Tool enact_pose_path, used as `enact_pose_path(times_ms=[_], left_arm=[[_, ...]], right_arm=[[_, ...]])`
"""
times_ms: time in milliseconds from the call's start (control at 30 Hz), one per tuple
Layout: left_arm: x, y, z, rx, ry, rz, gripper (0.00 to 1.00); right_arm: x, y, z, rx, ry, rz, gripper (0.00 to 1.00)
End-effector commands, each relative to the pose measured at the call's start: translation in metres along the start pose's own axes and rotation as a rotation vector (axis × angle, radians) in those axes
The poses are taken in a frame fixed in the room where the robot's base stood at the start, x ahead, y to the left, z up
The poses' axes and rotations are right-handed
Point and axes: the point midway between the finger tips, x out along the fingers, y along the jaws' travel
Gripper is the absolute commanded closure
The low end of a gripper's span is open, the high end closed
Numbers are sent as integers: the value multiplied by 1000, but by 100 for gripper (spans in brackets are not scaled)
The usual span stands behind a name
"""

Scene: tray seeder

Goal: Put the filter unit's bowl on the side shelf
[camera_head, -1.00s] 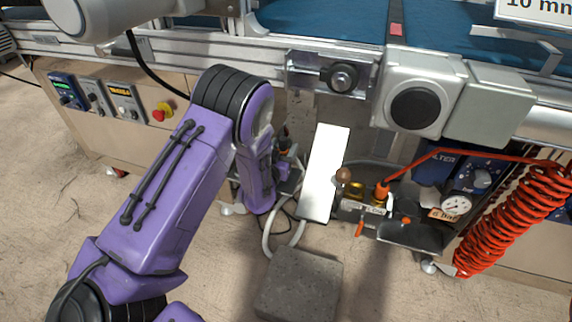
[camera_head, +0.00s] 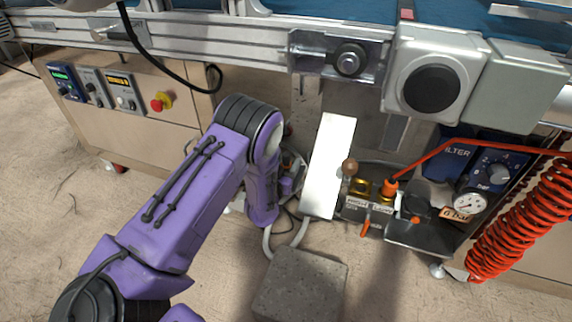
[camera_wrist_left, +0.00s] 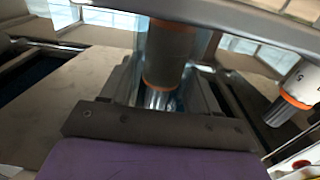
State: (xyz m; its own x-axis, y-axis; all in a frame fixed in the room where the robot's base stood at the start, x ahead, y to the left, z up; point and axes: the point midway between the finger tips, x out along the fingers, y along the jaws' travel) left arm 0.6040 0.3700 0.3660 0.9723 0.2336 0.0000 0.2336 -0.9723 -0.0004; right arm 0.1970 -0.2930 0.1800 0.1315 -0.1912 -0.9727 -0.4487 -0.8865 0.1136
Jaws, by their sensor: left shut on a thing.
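My left arm comes in from the lower left of the head view and bends down beside a white panel. My left gripper (camera_head: 290,178) is mostly hidden there by my own wrist. In the left wrist view my left gripper (camera_wrist_left: 160,98) is shut on a grey cylinder (camera_wrist_left: 172,50) with an orange ring and a shiny lower end. I cannot tell for sure that this is the bowl. The blue filter unit (camera_head: 440,165) is at the right under the machine, partly hidden by a red hose. A grey plate (camera_head: 425,238), perhaps the side shelf, sticks out below it. My right gripper is not in view.
The white panel (camera_head: 328,165) stands close right of my left wrist. Valves with orange parts (camera_head: 366,190) are beyond it. A coiled red hose (camera_head: 520,225) hangs at the right. A stone block (camera_head: 300,288) stands on the floor. The floor at left is open.

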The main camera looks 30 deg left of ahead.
Motion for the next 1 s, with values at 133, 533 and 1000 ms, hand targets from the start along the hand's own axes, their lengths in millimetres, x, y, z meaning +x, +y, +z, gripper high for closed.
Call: enact_pose_path(times_ms=[133, 533, 1000], left_arm=[[0, 0, 2, 0, 0, 0, 17], [-6, 1, -2, 1, -2, 1, 14], [-111, 0, -2, 2, -3, 2, 14]], right_arm=[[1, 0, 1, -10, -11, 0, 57], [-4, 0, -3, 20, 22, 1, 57], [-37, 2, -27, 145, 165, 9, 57]])
